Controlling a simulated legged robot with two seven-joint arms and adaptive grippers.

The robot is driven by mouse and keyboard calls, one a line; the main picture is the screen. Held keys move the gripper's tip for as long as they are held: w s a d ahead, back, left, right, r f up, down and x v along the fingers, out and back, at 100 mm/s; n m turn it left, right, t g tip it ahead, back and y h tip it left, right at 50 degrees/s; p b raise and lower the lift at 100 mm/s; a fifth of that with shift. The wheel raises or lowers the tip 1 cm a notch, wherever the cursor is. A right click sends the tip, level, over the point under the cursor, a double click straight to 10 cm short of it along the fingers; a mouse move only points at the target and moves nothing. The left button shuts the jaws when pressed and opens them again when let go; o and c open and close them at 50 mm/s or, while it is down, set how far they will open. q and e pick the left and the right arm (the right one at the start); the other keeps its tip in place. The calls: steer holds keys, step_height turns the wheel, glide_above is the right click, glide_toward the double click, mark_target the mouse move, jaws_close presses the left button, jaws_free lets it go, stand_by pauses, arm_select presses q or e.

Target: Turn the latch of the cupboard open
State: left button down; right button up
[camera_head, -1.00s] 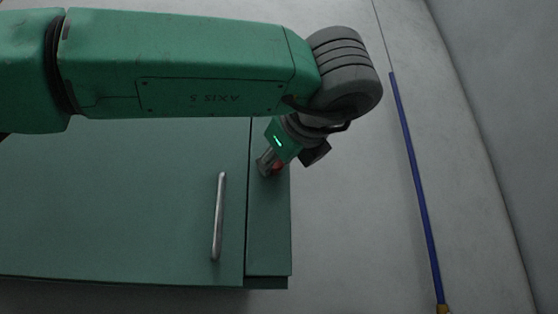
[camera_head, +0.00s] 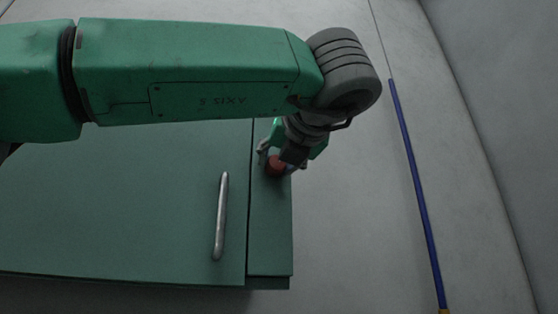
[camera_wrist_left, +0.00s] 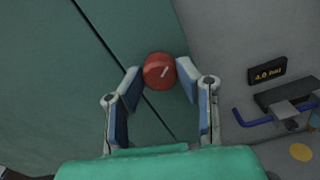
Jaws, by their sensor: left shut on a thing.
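The green cupboard (camera_head: 120,205) has a door with a vertical metal handle (camera_head: 220,216). Its latch, a round red knob (camera_head: 275,167), sits on the narrow strip right of the door seam. In the left wrist view the red knob (camera_wrist_left: 159,71) shows a short white mark slanting up to the right. My left gripper (camera_head: 277,160) is at the knob, with its fingers on either side. In the left wrist view the left gripper (camera_wrist_left: 158,82) is shut on the knob. My right gripper is not in view.
A long blue pole or pipe (camera_head: 416,190) runs down the grey wall right of the cupboard. The left wrist view shows a black label (camera_wrist_left: 267,71) and a blue-handled fitting (camera_wrist_left: 275,112) at the right.

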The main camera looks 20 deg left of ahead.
arm_select(q)
steer(key=shift+m+p, duration=0.9)
steer(key=shift+m, duration=2.9)
steer(key=c, duration=1.2)
jaws_free()
steer(key=shift+w, duration=0.15)
steer(key=shift+w+f, duration=0.15)
steer(key=shift+w, duration=0.05)
steer(key=shift+s+d, duration=0.1)
steer(key=shift+s, duration=0.1)
steer(key=v, duration=1.1)
steer(key=shift+d, duration=0.35)
